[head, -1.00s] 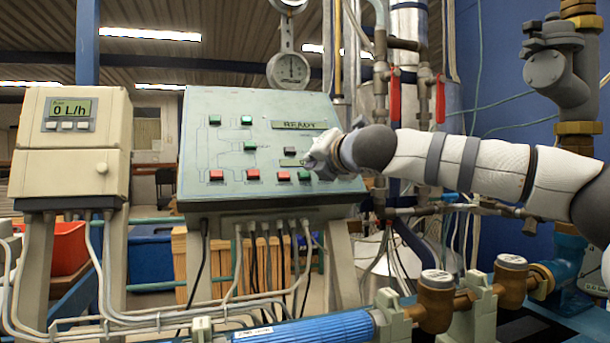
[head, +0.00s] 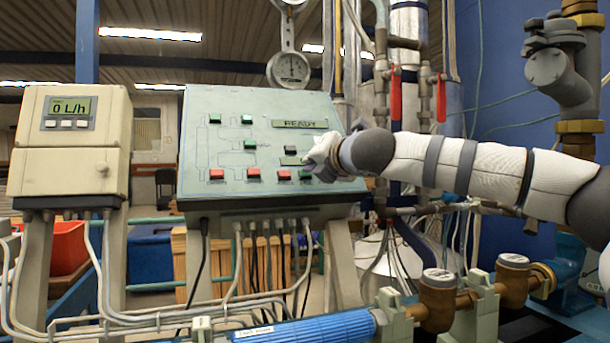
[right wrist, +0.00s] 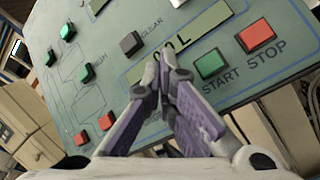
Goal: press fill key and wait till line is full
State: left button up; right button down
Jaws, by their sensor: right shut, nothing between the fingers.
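The sloped grey-green control panel (head: 225,125) carries several red, green and dark keys and a display reading READY (head: 299,124). My right gripper (head: 318,160) is in front of the panel's right part and hides some of it. In the right wrist view the shut, empty fingertips (right wrist: 167,62) are over a small display reading litres (right wrist: 188,38). A dark CLEAR key (right wrist: 131,42), a green START key (right wrist: 210,65) and a red STOP key (right wrist: 257,35) are around them. I cannot read a fill label, nor tell whether the fingertips touch the panel. My left gripper is out of view.
A beige meter box (head: 72,145) at left reads 0 L/h. Pipes with red handles (head: 395,98) stand behind my right arm. A blue pipe (head: 305,328) and brass meters (head: 437,292) run along the front below.

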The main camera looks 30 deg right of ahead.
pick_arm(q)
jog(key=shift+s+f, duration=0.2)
pick_arm(e)
jog(key=shift+w+d+f, duration=0.1)
jog(key=shift+w+f, duration=0.1)
jog(key=shift+w, duration=0.05)
dwell(0.5)
dwell(0.3)
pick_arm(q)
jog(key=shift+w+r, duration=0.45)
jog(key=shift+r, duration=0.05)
pick_arm(e)
jog(key=shift+s+r, duration=0.55)
jog(key=shift+s, duration=0.05)
